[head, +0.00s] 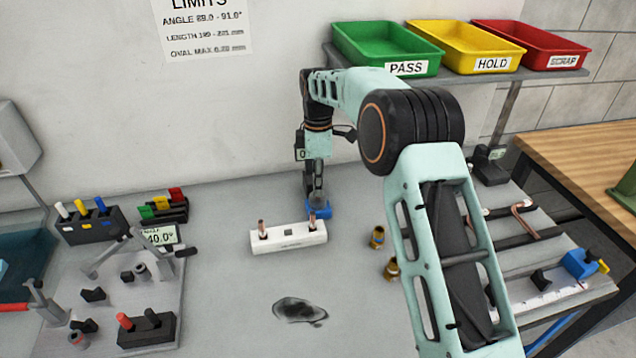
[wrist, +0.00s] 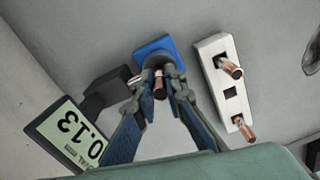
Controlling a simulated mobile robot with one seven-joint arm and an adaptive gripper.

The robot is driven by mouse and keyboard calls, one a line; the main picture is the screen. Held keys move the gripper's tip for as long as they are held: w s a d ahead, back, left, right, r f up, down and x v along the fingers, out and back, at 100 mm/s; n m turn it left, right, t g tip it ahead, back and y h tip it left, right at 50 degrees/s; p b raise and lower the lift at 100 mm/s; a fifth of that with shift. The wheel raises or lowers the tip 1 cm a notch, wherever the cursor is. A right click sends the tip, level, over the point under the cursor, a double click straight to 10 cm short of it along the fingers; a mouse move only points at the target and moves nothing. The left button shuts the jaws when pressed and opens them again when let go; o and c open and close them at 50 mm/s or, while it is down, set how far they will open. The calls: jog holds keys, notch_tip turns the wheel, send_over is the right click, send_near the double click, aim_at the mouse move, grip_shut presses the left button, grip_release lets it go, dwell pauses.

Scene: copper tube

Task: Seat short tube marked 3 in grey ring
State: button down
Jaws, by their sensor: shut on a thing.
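My gripper (wrist: 160,92) is shut on a short copper tube (wrist: 158,80); no mark 3 can be read on it. The tube stands between my fingertips at a blue block (wrist: 151,47) with a grey ring (wrist: 157,63) on it. I cannot tell whether the tube's lower end is inside the ring or just above it. In the head view my gripper (head: 316,190) is over the blue block (head: 324,211) at the back of the bench, and the fingers hide the held tube.
A white holder (head: 288,241) beside the blue block carries two copper tubes around a dark square. A gauge reading 0.13 (wrist: 67,137) stands close to my fingers. Two brass fittings (head: 377,237) lie to the right.

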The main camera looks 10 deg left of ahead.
jog(key=shift+f, duration=0.15)
jog(key=c, duration=2)
grip_release()
notch_tip(320, 180, up, 8)
jog(key=shift+f, duration=0.1)
